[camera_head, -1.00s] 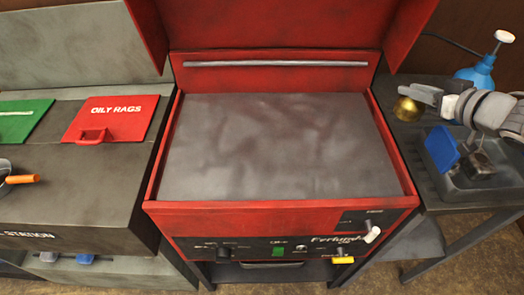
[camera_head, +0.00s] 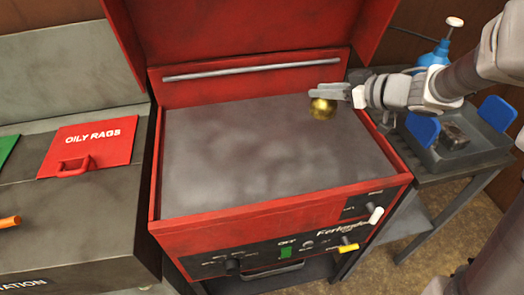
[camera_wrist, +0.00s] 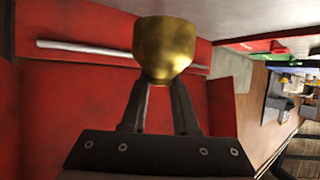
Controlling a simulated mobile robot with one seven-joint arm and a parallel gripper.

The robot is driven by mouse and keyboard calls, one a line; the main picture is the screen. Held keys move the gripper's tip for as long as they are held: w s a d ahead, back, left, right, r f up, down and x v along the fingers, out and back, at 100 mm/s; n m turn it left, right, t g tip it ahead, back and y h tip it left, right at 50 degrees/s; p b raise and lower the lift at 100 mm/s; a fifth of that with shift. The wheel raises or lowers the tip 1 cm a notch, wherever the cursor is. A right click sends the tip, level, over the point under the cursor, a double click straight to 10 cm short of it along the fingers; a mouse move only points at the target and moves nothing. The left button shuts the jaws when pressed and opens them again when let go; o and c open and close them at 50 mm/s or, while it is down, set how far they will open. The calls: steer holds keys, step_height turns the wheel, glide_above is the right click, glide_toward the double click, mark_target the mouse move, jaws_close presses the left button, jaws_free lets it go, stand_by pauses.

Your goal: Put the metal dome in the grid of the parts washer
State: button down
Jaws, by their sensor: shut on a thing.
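The metal dome (camera_head: 322,109) is a brass-gold cup shape. My gripper (camera_head: 326,93) is shut on it and holds it over the right back part of the parts washer's basin. The dome also shows between the fingertips in the wrist view (camera_wrist: 164,50). The parts washer (camera_head: 170,240) is a red cabinet with its lid raised. Its inside shows as a flat grey surface (camera_head: 240,150); I cannot make out grid bars on it. I cannot tell the exact height of the dome above that surface.
A grey side table at the right carries a tray (camera_head: 460,155) with blue pieces and a blue pump bottle (camera_head: 437,52). At the left is a bench with a red oily rags lid (camera_head: 88,145). The raised red lid (camera_head: 240,30) stands behind the basin.

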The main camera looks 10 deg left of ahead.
steer(key=s+a+f+b, duration=0.1)
steer(key=a+f+b, duration=0.1)
steer(key=a, duration=0.1)
steer(key=s+a+f+b, duration=0.2)
steer(key=a, duration=0.2)
steer(key=s+a+f+b, duration=0.2)
steer(key=a+f, duration=0.1)
steer(key=shift+a+f, duration=0.1)
steer(key=shift+a, duration=0.3)
steer(key=shift+w+f+b, duration=0.1)
steer(key=shift+f+b, duration=1.25)
steer(key=shift+f, duration=0.55)
steer(key=shift+f, duration=0.2)
steer(key=c, duration=0.7)
jaws_free()
steer(key=shift+r, duration=0.2)
